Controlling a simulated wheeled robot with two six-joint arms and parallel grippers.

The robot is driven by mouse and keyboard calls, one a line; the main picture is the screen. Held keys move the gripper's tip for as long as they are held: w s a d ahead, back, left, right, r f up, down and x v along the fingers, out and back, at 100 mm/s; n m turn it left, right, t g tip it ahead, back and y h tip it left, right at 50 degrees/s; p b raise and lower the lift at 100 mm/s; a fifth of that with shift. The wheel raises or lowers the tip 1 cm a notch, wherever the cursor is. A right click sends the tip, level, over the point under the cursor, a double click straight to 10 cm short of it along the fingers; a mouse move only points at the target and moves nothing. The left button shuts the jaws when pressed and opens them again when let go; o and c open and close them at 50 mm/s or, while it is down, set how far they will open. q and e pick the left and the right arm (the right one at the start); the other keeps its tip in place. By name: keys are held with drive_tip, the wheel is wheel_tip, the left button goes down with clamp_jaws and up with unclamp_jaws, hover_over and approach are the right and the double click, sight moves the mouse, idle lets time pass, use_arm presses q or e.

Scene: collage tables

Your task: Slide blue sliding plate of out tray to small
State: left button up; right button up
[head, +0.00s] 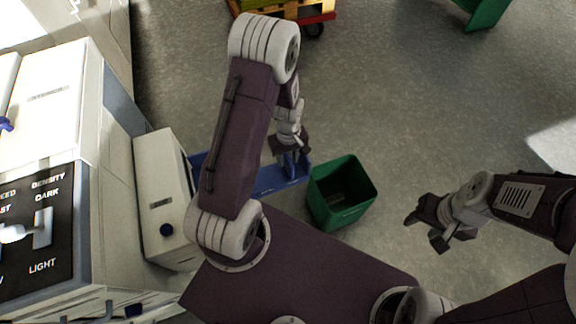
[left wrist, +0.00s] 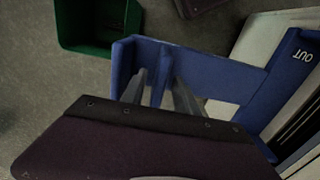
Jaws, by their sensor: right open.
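The blue sliding plate of the out tray (head: 280,178) extends from the white machine toward the green bin. In the left wrist view it is a long blue plate (left wrist: 215,72) with an upright fin near its outer end; the wider blue part beside the machine bears the word OUT. My left gripper (head: 291,158) is at the plate's outer end. In the left wrist view its fingers (left wrist: 161,88) stand on either side of the fin; whether they press on it is unclear. My right gripper (head: 424,228) is open and empty, over the floor at right.
A green bin (head: 342,213) stands on the floor just beyond the plate's outer end. The white machine (head: 160,190) with a dark control panel (head: 38,235) fills the left. A cart with a red base (head: 318,19) stands at the back. Floor between bin and right gripper is clear.

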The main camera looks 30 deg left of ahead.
use_arm(q)
wheel_tip(320, 180, down, 4)
drive_tip(key=shift+r+b, duration=0.2)
drive_tip(key=shift+b, duration=0.2)
clamp_jaws()
idle(1.2)
